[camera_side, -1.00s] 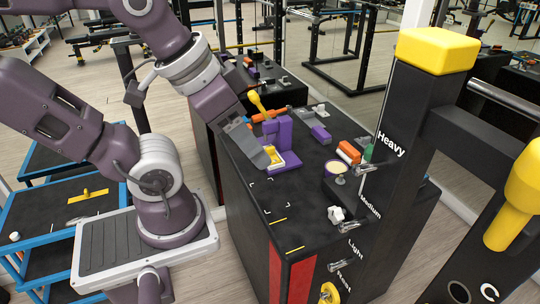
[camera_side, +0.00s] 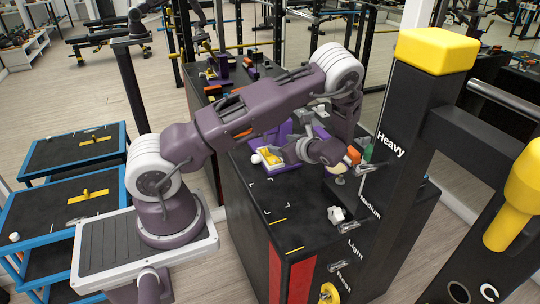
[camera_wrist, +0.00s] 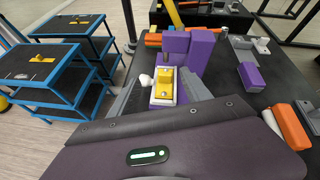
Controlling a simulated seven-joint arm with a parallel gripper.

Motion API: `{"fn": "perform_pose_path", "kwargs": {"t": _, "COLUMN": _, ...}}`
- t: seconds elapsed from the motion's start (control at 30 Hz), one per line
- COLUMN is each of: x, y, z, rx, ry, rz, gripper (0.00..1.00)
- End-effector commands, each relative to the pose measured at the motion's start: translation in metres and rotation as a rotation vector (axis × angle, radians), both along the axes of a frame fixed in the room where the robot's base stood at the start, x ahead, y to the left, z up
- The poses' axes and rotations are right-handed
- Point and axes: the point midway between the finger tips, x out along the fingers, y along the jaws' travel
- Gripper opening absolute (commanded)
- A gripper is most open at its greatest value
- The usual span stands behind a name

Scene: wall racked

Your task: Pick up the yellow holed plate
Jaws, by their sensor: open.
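A small yellow part (camera_wrist: 165,83), seemingly the holed plate, sits in a pale seat at the foot of a purple fixture (camera_wrist: 201,50) on the black cabinet. A dark spot shows on its face; I cannot tell if this is a hole. In the side view the yellow part (camera_side: 269,158) shows left of my gripper (camera_side: 290,149). In the wrist view my gripper (camera_wrist: 160,97) is open, its grey fingers to the left and right of the yellow part. It holds nothing. Contact cannot be told. My gripper partly hides the fixture in the side view.
A white knob (camera_wrist: 145,80) is just left of the yellow part. An orange block (camera_wrist: 289,126) and a purple block (camera_wrist: 251,77) lie to the right. The cabinet's front top is mostly clear.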

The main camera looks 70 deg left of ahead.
Motion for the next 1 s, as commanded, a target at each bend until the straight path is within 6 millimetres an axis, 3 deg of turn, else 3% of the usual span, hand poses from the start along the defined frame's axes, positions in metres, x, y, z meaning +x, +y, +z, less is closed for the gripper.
{"fn": "perform_pose_path", "kwargs": {"t": 0.03, "x": 0.002, "y": 0.009, "z": -0.021, "rx": 0.036, "ry": 0.076, "rz": -0.059, "gripper": 0.56}}
{"fn": "perform_pose_path", "kwargs": {"t": 0.1, "x": 0.005, "y": 0.019, "z": -0.040, "rx": 0.072, "ry": 0.151, "rz": -0.127, "gripper": 0.56}}
{"fn": "perform_pose_path", "kwargs": {"t": 0.2, "x": 0.007, "y": 0.026, "z": -0.053, "rx": 0.095, "ry": 0.202, "rz": -0.176, "gripper": 0.56}}
{"fn": "perform_pose_path", "kwargs": {"t": 0.63, "x": 0.002, "y": 0.086, "z": -0.082, "rx": 0.097, "ry": 0.207, "rz": -0.179, "gripper": 0.56}}
{"fn": "perform_pose_path", "kwargs": {"t": 0.87, "x": 0.003, "y": 0.090, "z": -0.083, "rx": 0.096, "ry": 0.207, "rz": -0.180, "gripper": 0.56}}
{"fn": "perform_pose_path", "kwargs": {"t": 0.9, "x": 0.003, "y": 0.090, "z": -0.083, "rx": 0.096, "ry": 0.207, "rz": -0.180, "gripper": 0.54}}
{"fn": "perform_pose_path", "kwargs": {"t": 1.0, "x": 0.003, "y": 0.090, "z": -0.083, "rx": 0.096, "ry": 0.207, "rz": -0.180, "gripper": 0.35}}
